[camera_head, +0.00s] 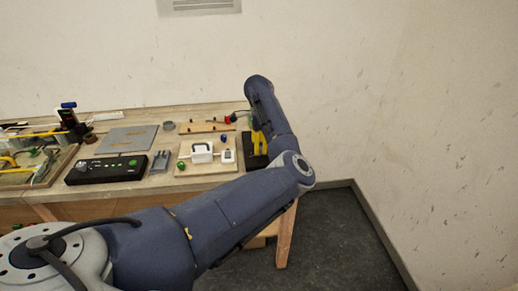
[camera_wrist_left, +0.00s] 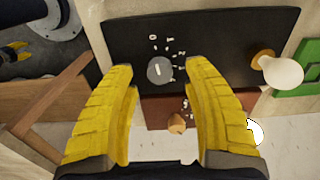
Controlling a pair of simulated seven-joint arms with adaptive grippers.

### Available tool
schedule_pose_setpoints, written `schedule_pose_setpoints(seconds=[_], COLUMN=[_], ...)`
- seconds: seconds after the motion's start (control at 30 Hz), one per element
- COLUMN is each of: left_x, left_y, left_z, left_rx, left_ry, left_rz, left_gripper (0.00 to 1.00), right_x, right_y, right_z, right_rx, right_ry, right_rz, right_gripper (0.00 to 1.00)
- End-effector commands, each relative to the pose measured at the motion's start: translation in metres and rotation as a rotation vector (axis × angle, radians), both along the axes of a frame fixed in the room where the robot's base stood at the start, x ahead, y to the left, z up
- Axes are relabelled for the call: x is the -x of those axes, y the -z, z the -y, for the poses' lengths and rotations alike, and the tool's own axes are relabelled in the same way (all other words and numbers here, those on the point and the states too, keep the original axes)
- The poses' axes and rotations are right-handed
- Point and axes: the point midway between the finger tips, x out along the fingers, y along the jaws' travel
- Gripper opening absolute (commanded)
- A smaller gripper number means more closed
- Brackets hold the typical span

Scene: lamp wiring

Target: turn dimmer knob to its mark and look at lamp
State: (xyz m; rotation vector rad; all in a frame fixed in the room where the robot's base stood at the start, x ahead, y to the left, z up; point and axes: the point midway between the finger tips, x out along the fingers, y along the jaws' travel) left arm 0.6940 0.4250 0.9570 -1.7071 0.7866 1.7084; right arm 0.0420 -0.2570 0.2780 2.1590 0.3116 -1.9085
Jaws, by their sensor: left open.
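The dimmer knob (camera_wrist_left: 160,70) is a round grey disc with a pale pointer line, on a black panel (camera_wrist_left: 225,30) with white marks, including a 0, around its upper and right side. My left gripper (camera_wrist_left: 163,76) has its yellow fingers apart, one on each side of the knob. I cannot tell if they touch it. A white bulb (camera_wrist_left: 284,73) in a brass-coloured holder sits at the panel's right end; I cannot tell if it is lit. In the head view, my left gripper (camera_head: 259,143) is over the black panel (camera_head: 256,161) at the table's right end. My right gripper is not in view.
Beside the panel is a wooden board (camera_head: 207,168) with white fittings. A black box (camera_head: 106,169) with a green button, a grey plate (camera_head: 126,139) and a wooden tray (camera_head: 60,170) lie further left. The wall is close behind the table.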

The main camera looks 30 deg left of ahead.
Motion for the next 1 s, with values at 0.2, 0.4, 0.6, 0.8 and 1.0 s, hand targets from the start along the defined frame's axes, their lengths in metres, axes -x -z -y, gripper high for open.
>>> schedule_pose_setpoints(seconds=[0.2, 0.4, 0.6, 0.8, 1.0], left_x=[-0.001, -0.001, 0.000, 0.000, 0.000], left_y=[-0.040, -0.072, -0.092, -0.100, -0.101], left_z=[0.000, 0.000, 0.000, 0.000, 0.000], left_rx=[0.003, 0.001, 0.002, 0.001, 0.001], left_ry=[-0.001, -0.001, 0.000, 0.000, 0.000], left_rz=[0.005, 0.003, 0.001, 0.001, 0.001], left_gripper=[0.50, 0.50, 0.50, 0.50, 0.50], right_x=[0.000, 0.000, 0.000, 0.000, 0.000], right_y=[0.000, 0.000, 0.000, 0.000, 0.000], right_z=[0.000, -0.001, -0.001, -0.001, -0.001], right_rx=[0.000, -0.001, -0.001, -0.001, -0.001], right_ry=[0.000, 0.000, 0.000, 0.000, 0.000], right_rz=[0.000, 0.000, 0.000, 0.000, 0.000], right_gripper=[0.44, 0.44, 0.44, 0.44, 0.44])
